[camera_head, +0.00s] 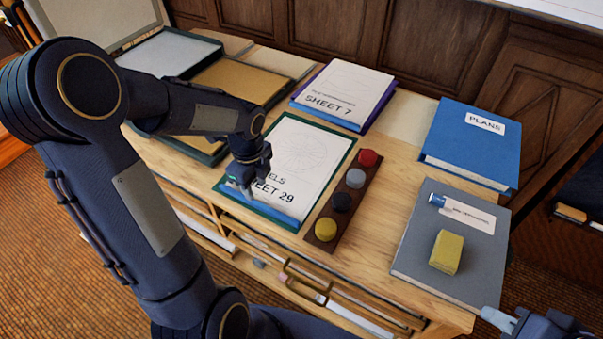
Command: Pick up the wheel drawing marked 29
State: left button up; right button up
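The wheel drawing marked SHEET 29 (309,158) is a white sheet with a faint round drawing, lying on a green-edged board on the wooden desk. A blue strip runs along its near edge. My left gripper (243,190) is over the sheet's near left part and hides some of its lettering. Its fingers point down; I cannot tell whether it touches the sheet or whether the fingers are open. My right gripper (497,319) shows only partly at the lower right corner, away from the sheet.
A SHEET 7 stack (350,84) lies behind. A dark strip with coloured knobs (341,201) lies right of the drawing. A blue PLANS binder (468,148) and a grey folder (417,246) with a yellow block (446,252) are at right. Open drawers (300,274) are below.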

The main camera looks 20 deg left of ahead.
aim_at(257, 203)
pick_arm(q)
notch_tip(257, 203, down, 7)
jog(key=shift+a+f, duration=0.1)
jog(key=shift+a, duration=0.05)
grip_shut()
dwell(0.4)
